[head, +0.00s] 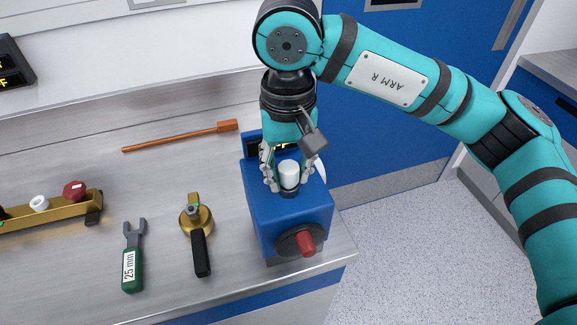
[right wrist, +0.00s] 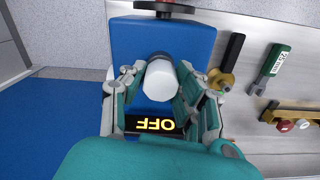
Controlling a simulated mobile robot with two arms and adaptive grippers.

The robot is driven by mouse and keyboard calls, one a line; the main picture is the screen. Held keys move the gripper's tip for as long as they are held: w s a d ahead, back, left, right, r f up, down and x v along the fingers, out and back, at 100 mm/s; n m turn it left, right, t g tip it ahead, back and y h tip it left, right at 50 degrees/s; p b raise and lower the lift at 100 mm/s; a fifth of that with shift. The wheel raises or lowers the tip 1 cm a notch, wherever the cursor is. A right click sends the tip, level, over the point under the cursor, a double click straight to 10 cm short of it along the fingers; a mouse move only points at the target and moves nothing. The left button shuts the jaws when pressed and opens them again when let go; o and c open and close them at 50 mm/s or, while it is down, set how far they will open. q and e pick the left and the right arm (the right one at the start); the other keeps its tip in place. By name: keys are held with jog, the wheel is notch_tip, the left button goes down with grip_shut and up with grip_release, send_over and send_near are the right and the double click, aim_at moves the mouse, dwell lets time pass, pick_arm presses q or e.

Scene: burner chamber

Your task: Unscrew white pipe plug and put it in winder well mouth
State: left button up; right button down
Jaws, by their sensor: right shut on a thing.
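The white pipe plug, a smooth white cylinder (head: 289,172), stands upright over the dark round well mouth (head: 289,190) on top of the blue winder box (head: 285,215). My right gripper (head: 282,183) points down at it, its fingers shut on the plug's sides. In the right wrist view the white cylinder (right wrist: 161,80) sits between the two fingers (right wrist: 160,85), with a dark rim at its edge. I cannot tell how deep it sits in the mouth. My left gripper is not in view.
The box has a red crank knob (head: 306,243) and an OFF display (right wrist: 155,124). To the left lie a brass tool with black handle (head: 200,245), a green 25 mm wrench (head: 132,265), an orange rod (head: 180,136) and a brass manifold (head: 60,212) with white and red fittings.

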jog(key=shift+f, duration=0.35)
jog(key=c, duration=0.9)
grip_release()
jog(key=shift+r, duration=0.1)
